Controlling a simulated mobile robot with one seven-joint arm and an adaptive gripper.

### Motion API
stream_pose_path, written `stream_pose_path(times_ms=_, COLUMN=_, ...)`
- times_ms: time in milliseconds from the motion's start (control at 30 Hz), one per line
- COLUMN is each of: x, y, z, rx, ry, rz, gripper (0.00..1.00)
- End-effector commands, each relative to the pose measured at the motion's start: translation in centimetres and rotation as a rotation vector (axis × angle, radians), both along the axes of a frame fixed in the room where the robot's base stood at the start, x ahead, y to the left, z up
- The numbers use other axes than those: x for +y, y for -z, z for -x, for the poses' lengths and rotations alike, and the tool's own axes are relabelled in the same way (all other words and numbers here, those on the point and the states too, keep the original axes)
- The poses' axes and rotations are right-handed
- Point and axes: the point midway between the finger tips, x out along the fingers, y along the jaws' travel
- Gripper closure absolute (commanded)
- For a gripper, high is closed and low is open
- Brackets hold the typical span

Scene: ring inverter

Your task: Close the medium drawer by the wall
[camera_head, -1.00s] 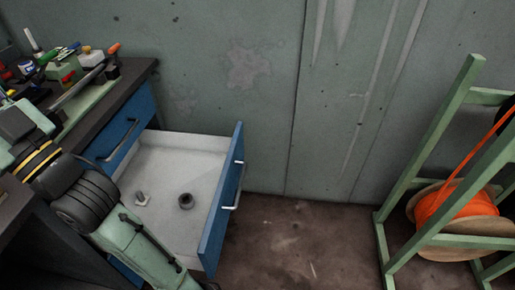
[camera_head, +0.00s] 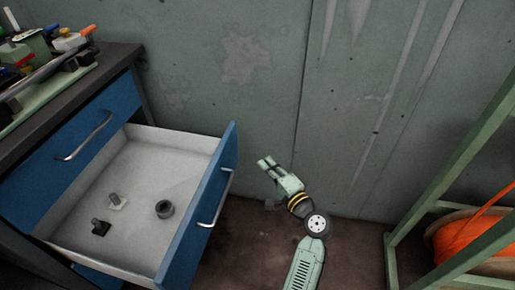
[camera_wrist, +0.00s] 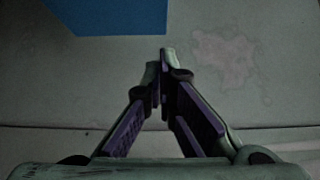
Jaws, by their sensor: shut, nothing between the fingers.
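The drawer (camera_head: 190,225) is blue-fronted with a pale inside and a silver handle. It stands pulled far out of the workbench, below another blue drawer that is shut. Inside lie a dark ring-shaped part (camera_head: 164,209) and two small fittings. My gripper (camera_head: 267,163) is to the right of the drawer front, apart from it, between it and the wall. It is shut and empty. In the wrist view the fingers (camera_wrist: 162,60) meet, with a blue panel edge (camera_wrist: 115,15) at the top left.
The wall (camera_head: 250,100) runs behind the bench. A green frame (camera_head: 440,180) with an orange cable reel (camera_head: 470,235) stands at the right. Tools clutter the bench top (camera_head: 90,75). Brown floor is open between the drawer and the frame.

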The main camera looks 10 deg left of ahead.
Motion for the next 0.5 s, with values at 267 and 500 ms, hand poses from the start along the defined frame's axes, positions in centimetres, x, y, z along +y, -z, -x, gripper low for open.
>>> stream_pose_path(times_ms=267, x=3.3, y=-0.5, z=-3.3, rx=-0.003, ry=-0.006, rz=0.002, gripper=1.00)
stream_pose_path(times_ms=500, x=6.8, y=-0.4, z=-7.1, rx=-0.004, ry=-0.004, rz=0.003, gripper=1.00)
